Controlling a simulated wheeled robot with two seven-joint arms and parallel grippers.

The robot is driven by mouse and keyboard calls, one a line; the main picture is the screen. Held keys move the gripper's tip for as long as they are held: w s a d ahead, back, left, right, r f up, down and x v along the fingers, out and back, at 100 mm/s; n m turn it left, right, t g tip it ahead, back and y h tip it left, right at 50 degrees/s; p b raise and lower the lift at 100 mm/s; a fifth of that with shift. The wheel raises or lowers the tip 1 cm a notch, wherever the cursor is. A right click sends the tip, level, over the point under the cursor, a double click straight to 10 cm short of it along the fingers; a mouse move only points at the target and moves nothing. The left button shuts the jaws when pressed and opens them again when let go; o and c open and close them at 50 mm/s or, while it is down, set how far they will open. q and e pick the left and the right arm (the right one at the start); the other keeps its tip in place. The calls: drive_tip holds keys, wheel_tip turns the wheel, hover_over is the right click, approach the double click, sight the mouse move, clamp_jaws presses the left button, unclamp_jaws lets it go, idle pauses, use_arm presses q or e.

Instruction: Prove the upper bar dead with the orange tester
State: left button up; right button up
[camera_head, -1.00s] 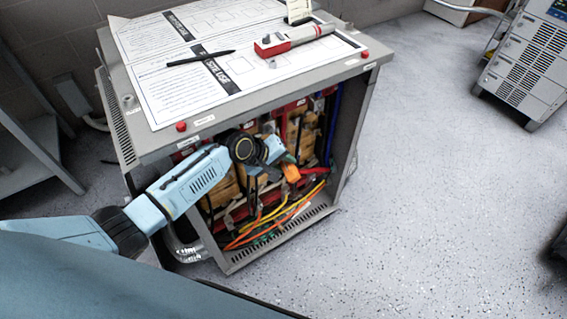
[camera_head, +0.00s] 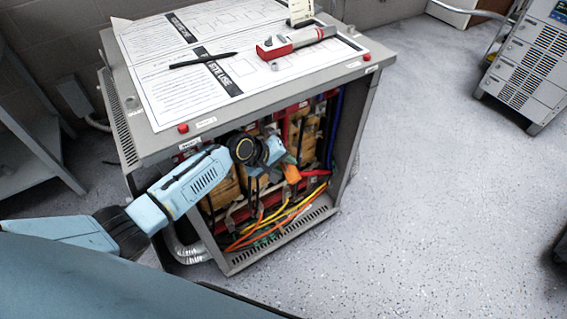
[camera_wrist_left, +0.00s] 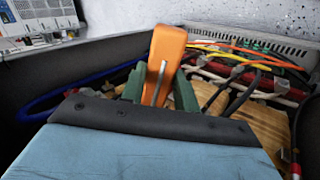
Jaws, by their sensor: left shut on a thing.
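The orange tester (camera_head: 291,174) is inside the open front of the grey transformer cabinet (camera_head: 362,122). My left gripper (camera_head: 284,163) reaches into the opening from the left and is shut on the tester. In the left wrist view the tester (camera_wrist_left: 166,52) stands up between the green-tipped fingers of the left gripper (camera_wrist_left: 160,92). I cannot make out which part inside is the upper bar, nor whether the tester touches anything; my arm hides part of the interior. My right gripper is not in view.
Yellow and orange cables (camera_head: 284,217) lie at the cabinet's bottom, beside wood-coloured coils (camera_head: 226,188). On the cabinet top are printed sheets (camera_head: 165,87), a black pen (camera_head: 203,60) and a red-and-grey instrument (camera_head: 296,41).

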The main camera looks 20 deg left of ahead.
sight(296, 179)
use_arm(q)
drive_tip(key=shift+a, duration=0.1)
idle(1.1)
drive_tip(key=shift+p, duration=0.35)
drive_tip(key=shift+s+d+r+p, duration=0.2)
drive_tip(key=shift+s+d+p, duration=0.35)
drive_tip(key=shift+d+p, duration=0.4)
drive_tip(key=s+d+p, duration=0.2)
drive_tip(key=d+p, duration=0.1)
drive_tip(key=shift+s+f, duration=0.1)
drive_tip(key=shift+s, duration=0.2)
drive_tip(key=shift+s+d+f+p, duration=0.1)
drive_tip(key=shift+s+d+p, duration=0.2)
drive_tip(key=shift+d+p, duration=0.1)
